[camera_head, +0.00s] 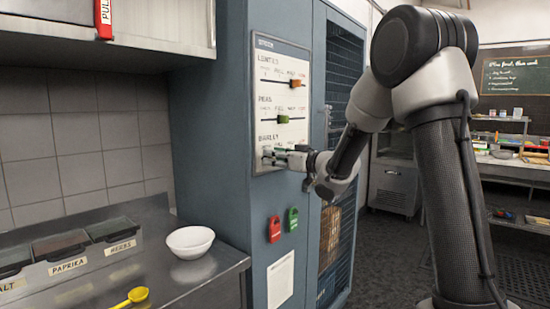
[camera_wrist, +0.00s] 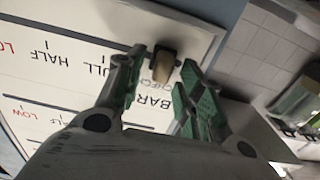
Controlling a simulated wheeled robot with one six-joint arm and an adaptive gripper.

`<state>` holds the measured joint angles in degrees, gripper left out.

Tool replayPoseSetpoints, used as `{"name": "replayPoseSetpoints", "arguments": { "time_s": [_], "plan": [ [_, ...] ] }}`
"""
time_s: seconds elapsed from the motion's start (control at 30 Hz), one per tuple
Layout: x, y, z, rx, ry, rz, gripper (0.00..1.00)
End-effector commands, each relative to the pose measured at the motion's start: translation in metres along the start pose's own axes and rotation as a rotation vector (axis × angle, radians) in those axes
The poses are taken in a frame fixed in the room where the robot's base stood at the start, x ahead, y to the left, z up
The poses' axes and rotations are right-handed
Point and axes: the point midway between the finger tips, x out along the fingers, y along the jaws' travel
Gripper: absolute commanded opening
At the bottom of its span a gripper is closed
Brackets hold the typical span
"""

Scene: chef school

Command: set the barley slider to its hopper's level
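The white slider board (camera_head: 293,60) on the blue cabinet has rows for lentils, peas and barley. The barley slider's tan knob (camera_wrist: 163,66) shows in the wrist view near one end of its line, beyond the words FULL and HALF. My gripper (camera_head: 268,156) is at the left end of the barley row in the head view and hides that knob there. In the wrist view my gripper (camera_wrist: 163,62) is open, its green-padded fingers on either side of the knob with gaps visible. The barley hopper's level cannot be made out.
The lentils slider (camera_head: 296,84) is orange and the peas slider (camera_head: 283,119) is green. A steel counter at left holds a white bowl (camera_head: 190,242) and labelled bins.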

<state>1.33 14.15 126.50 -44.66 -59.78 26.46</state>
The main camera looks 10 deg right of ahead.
Motion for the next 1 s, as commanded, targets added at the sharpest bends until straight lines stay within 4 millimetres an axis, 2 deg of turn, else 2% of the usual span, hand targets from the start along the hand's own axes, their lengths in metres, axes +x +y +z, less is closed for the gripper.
{"name": "replayPoseSetpoints", "arguments": {
  "time_s": [0.27, 0.5, 0.8, 0.93, 1.0],
  "plan": [
    [0.003, 0.000, 0.000, 0.000, 0.000, 0.001, 0.38],
    [0.003, 0.000, 0.000, 0.000, 0.000, 0.001, 0.00],
    [0.003, 0.004, 0.000, 0.000, -0.001, 0.002, 0.00],
    [0.002, 0.020, 0.000, 0.000, -0.001, 0.005, 0.00],
    [0.002, 0.035, 0.001, 0.000, -0.001, 0.007, 0.00]
  ]
}}
